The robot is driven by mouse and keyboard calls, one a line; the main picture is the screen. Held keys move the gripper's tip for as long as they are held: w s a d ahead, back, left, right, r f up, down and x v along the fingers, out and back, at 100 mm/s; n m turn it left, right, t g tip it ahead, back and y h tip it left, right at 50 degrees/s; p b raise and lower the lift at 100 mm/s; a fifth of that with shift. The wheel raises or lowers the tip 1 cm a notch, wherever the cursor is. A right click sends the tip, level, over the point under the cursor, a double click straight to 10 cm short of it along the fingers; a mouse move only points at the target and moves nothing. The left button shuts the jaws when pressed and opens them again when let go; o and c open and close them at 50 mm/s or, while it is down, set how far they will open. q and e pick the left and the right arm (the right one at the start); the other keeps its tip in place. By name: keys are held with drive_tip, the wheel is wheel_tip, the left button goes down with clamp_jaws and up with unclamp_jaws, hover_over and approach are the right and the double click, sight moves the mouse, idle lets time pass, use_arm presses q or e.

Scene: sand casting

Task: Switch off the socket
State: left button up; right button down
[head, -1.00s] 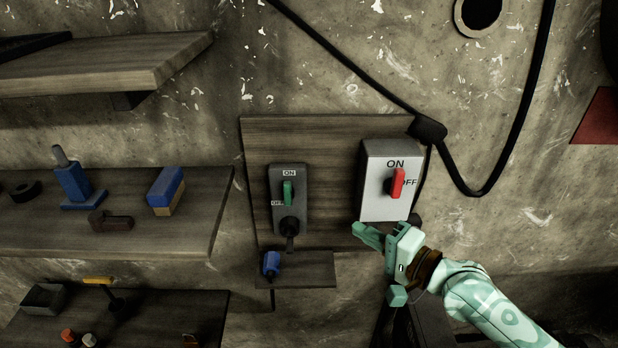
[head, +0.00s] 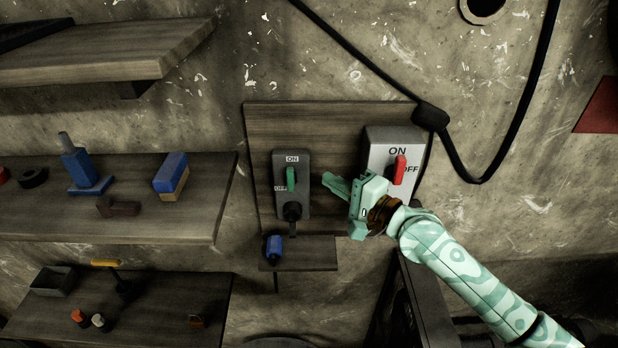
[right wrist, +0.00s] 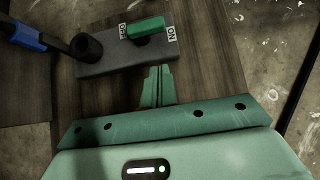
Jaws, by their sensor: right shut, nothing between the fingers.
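The dark grey socket box (head: 305,190) is mounted on a wooden board, with a green switch handle (head: 291,179) standing upright towards the ON label. In the right wrist view the socket (right wrist: 110,62) lies just beyond my fingertips, and its green handle (right wrist: 146,28) points towards ON. A black plug (head: 292,211) sits at the socket's lower end. My right gripper (head: 326,180) is shut and empty, just right of the socket, with its tips pointing at it. The right wrist view also shows the closed fingers (right wrist: 158,70), apart from the handle. My left gripper is not in view.
A light grey switch box (head: 380,136) with a red handle (head: 400,170) is right of the socket, behind my right arm. A small shelf (head: 318,252) below holds a blue object (head: 273,247). Shelves with tools fill the left. A black cable (head: 350,60) hangs above.

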sight(291, 177)
drive_tip(key=a, duration=0.2)
drive_tip(key=w+a+p, duration=0.1)
drive_tip(key=a, duration=0.1)
drive_tip(key=shift+w, duration=0.2)
drive_tip(key=shift+s+a+p, duration=0.1)
drive_tip(key=shift+a+p, duration=0.25)
drive_tip(key=shift+a, duration=0.2)
